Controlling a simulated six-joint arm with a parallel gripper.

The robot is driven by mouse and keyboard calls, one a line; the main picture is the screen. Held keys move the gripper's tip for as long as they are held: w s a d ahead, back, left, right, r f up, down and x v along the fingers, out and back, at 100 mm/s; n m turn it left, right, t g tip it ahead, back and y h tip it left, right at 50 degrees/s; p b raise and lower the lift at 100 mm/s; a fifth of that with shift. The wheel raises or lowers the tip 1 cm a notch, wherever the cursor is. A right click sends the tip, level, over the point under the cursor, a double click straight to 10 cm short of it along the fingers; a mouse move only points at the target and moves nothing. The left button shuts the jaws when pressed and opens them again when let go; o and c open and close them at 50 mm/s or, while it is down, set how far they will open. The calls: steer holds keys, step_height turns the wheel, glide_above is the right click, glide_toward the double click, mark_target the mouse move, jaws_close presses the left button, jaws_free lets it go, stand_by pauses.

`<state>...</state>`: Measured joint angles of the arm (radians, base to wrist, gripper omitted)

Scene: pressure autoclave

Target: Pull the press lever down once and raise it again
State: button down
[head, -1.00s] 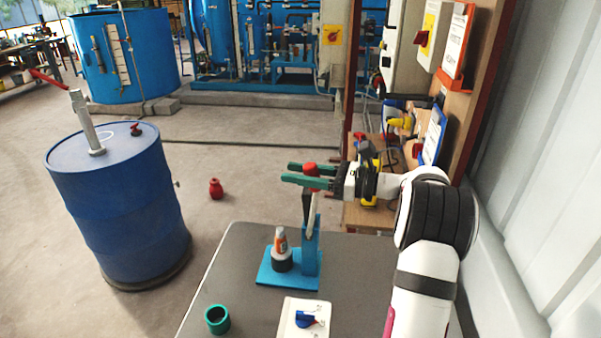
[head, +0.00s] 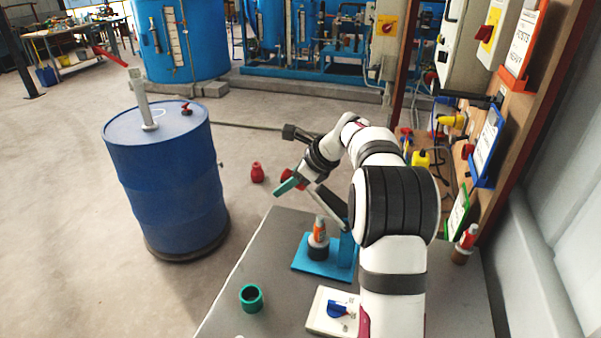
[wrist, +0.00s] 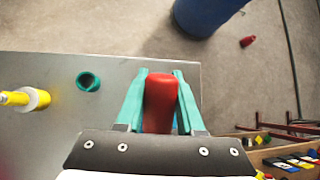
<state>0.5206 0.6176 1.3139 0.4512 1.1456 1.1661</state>
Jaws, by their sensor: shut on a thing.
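The blue press (head: 347,250) stands on the grey table, and its lever (head: 328,207) slants up and left from the post to a red knob (head: 297,178). My gripper (head: 289,185) has its green fingers shut on this knob, out to the left of the post and above the table. In the wrist view the red knob (wrist: 160,101) sits between both green fingers. An orange-and-white piece (head: 319,227) stands upright in a dark holder on the press's base plate. My arm covers part of the post and the lever's pivot.
A green ring (head: 251,298) and a white block with a blue part (head: 325,312) are on the grey table (head: 270,262). A blue drum (head: 170,180) stands on the floor to the left. A wooden board with valves and signs (head: 510,120) rises at the right.

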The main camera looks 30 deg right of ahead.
step_height(320, 180, down, 12)
steer(key=w+a+g+h, duration=0.2)
steer(key=g+h, duration=0.3)
steer(key=shift+r, duration=0.25)
steer(key=shift+f, duration=0.1)
steer(key=c, duration=0.5)
jaws_free()
steer(key=shift+w, duration=0.1)
steer(key=shift+a, duration=0.1)
step_height(320, 180, up, 16)
steer(key=s+a, duration=0.1)
steer(key=s, duration=0.1)
steer(key=s+d+r+t+y, duration=0.2)
steer(key=s+d+r+y, duration=0.1)
steer(key=s+d, duration=0.25)
steer(key=shift+n, duration=0.3)
steer(key=x, duration=1.5)
steer(key=shift+w+a, duration=0.2)
steer(key=shift+w, duration=0.05)
